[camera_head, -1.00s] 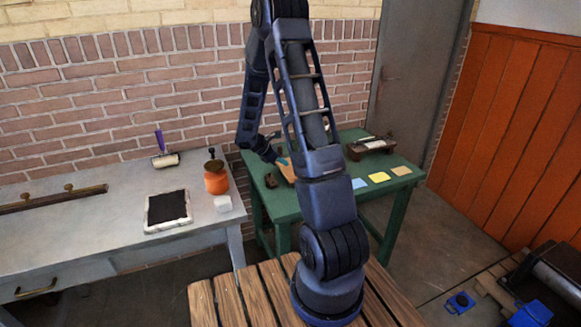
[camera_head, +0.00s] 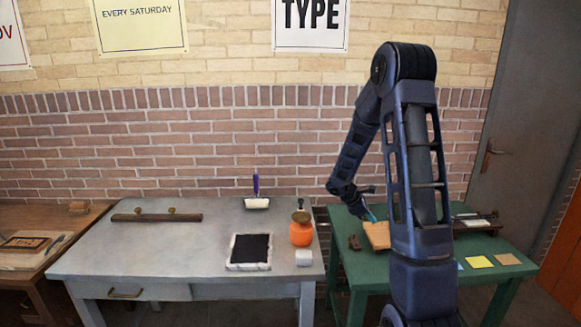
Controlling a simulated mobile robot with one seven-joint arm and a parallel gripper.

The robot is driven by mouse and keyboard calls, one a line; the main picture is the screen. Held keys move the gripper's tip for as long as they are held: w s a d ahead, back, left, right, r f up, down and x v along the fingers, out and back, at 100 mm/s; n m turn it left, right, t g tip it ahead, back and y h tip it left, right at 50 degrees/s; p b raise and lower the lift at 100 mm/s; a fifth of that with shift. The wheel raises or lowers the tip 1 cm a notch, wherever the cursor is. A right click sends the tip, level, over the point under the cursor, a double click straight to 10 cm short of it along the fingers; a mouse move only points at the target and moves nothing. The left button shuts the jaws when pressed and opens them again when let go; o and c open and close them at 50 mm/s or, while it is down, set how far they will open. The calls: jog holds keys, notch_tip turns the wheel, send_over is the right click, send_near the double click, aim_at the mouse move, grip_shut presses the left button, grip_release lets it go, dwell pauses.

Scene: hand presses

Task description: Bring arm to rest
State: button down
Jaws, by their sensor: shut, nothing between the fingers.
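My arm stands upright on the right of the head view, bent at a high elbow and reaching down on its far side. My gripper (camera_head: 368,208) is at the end of the forearm, low over the left part of the green table (camera_head: 352,276). Its fingers are small and partly hidden by my own arm, and nothing shows held in them. A wooden block (camera_head: 377,236) lies on the green table just below the fingertips. I cannot tell whether they touch it.
A grey table (camera_head: 150,256) at the left holds an ink slab (camera_head: 249,251), an orange pot (camera_head: 301,235), a roller with purple handle (camera_head: 256,190) and a long bar (camera_head: 156,217). Yellow (camera_head: 480,261) and tan cards (camera_head: 508,259) lie on the green table. A brown wooden table (camera_head: 30,279) stands far left.

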jog(key=s+a+r+m+y, duration=0.2)
jog(key=s+r+m+y, duration=0.2)
jog(key=s+r+m, duration=0.85)
jog(key=s+a+r+m+t+y, duration=0.2)
jog(key=s+r, duration=0.4)
jog(key=s, duration=0.2)
jog(key=s+a+r+m+t+y, duration=0.2)
jog(key=s+r, duration=0.4)
jog(key=s, duration=0.3)
jog(key=shift+s+a+t+y, duration=0.3)
jog(key=shift+a+t, duration=0.1)
jog(key=shift+a, duration=0.35)
